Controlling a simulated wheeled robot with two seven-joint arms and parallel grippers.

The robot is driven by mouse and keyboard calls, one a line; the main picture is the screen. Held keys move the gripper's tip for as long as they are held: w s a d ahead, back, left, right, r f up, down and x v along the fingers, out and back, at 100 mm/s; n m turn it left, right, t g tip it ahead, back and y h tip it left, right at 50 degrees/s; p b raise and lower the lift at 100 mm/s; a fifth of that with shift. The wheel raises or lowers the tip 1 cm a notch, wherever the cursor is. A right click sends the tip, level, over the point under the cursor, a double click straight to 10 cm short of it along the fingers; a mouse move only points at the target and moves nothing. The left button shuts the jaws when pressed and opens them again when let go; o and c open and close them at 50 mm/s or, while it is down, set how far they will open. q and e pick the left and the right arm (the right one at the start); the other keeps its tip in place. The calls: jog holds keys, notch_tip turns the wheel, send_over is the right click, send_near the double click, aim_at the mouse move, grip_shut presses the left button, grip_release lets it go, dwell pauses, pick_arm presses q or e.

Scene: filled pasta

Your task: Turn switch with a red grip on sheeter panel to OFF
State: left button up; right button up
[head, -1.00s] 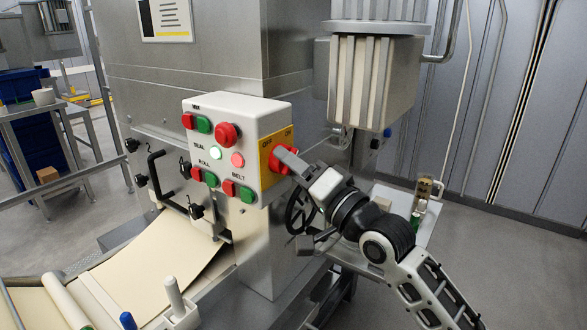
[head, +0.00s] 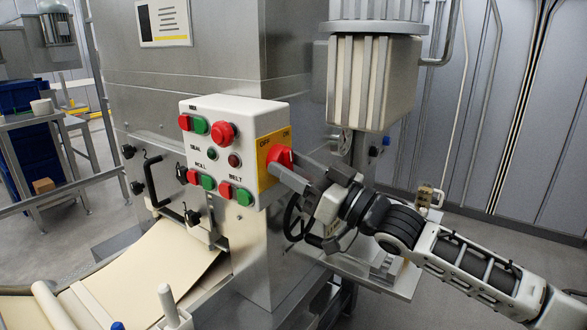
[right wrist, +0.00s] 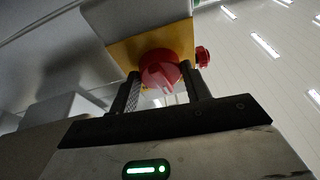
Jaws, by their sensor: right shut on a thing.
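The switch's red grip (head: 279,156) sits on a yellow plate (head: 262,148) marked OFF on the left and ON on the right, on the side of the white sheeter panel (head: 240,114). My right gripper (head: 285,166) is shut on the red grip, its fingers on either side of it. In the right wrist view the red grip (right wrist: 159,73) shows between the two fingers (right wrist: 161,83). The fingers partly hide the grip in the head view, and I cannot read exactly where it points. My left gripper is not in view.
The panel front carries a large red button (head: 223,133), several red and green push buttons, and two dark lamps, green (head: 212,154) and red (head: 234,160). A black handwheel (head: 295,216) is just below my right gripper.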

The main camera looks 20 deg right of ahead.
pick_arm(q)
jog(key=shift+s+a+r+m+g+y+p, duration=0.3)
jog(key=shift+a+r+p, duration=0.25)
jog(key=shift+p, duration=1.65)
pick_arm(e)
jog(key=shift+w+d+r+n+g+y, duration=0.1)
jog(key=shift+n+g+y, duration=0.35)
jog(key=shift+n, duration=1.1)
jog(key=shift+s+r+n+g+y, duration=0.15)
jog(key=shift+n+g, duration=0.55)
jog(key=shift+n, duration=0.9)
jog(key=shift+w+d+f+n+g+y, duration=0.15)
jog(key=shift+n+g+y, duration=0.3)
jog(key=shift+n, duration=1.1)
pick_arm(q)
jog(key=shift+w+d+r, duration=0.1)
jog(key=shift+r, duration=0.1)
pick_arm(e)
jog(key=shift+a+r, duration=0.1)
jog(key=o, duration=1)
jog(key=shift+c, duration=0.2)
